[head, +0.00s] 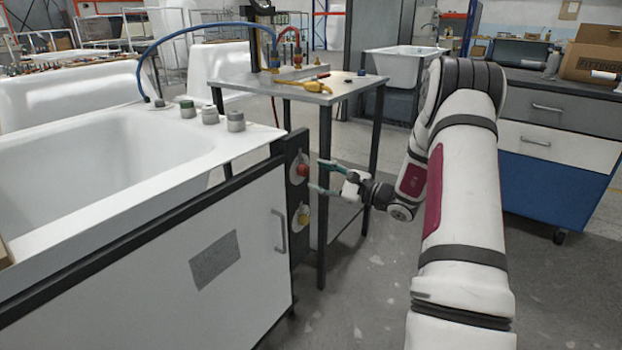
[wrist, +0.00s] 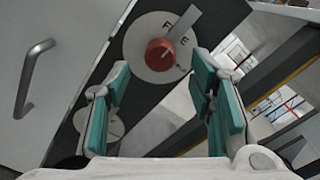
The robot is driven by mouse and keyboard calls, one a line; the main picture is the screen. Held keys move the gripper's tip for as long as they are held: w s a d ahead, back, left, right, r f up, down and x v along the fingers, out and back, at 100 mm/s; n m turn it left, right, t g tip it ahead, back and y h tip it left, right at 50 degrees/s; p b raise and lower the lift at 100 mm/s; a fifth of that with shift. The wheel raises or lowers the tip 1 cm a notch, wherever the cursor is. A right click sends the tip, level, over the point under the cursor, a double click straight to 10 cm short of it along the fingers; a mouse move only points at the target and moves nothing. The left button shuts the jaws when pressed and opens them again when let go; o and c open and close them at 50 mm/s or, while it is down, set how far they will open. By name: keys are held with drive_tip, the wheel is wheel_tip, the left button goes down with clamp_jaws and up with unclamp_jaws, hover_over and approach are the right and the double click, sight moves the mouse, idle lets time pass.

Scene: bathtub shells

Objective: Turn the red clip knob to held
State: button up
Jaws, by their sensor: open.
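The red clip knob (head: 302,170) is on a dark upright panel (head: 297,190) at the end of the white tub cabinet. In the wrist view the red knob (wrist: 160,53) sits on a pale round plate (wrist: 145,70). Letters of a partly readable word, starting with F and ending with E, show above it. My gripper (head: 322,177) is open and faces the panel from the right. In the wrist view its teal fingers (wrist: 160,78) stand apart, with the knob beyond their tips, untouched.
A cabinet handle (head: 280,232) is to the left. A metal table (head: 345,92) with tools and hoses stands close behind my gripper.

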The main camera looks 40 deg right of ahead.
sight(307, 172)
drive_tip(key=shift+b+x, duration=0.4)
drive_tip(key=shift+x, duration=1.55)
drive_tip(key=shift+c, duration=0.5)
drive_tip(key=c, duration=1.1)
